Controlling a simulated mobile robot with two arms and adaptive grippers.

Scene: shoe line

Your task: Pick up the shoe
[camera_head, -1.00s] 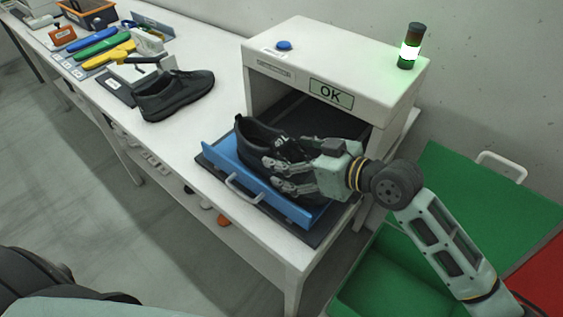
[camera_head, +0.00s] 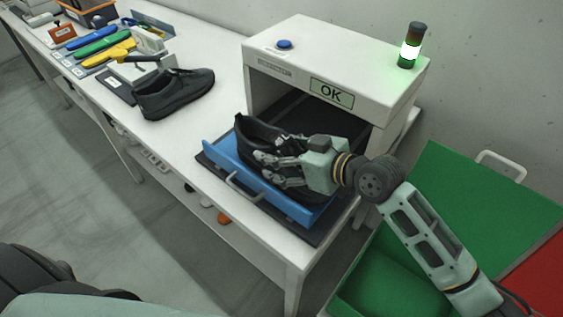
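A black shoe (camera_head: 255,134) sits in the blue drawer tray (camera_head: 222,156) pulled out at the front of the white inspection box. My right gripper (camera_head: 262,170) is over the shoe's front part, with its fingers spread apart along the near side and top. The fingers overlap the shoe in the picture; I cannot tell whether they touch it. A second black shoe (camera_head: 176,94) stands on the white table to the left. My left gripper is out of view.
The white box (camera_head: 290,55) shows an OK sign (camera_head: 331,93) and a lamp lit white-green (camera_head: 410,46). Green (camera_head: 470,190) and red (camera_head: 545,275) bins stand at right. Coloured tools (camera_head: 100,45) and a holder lie at the table's far left.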

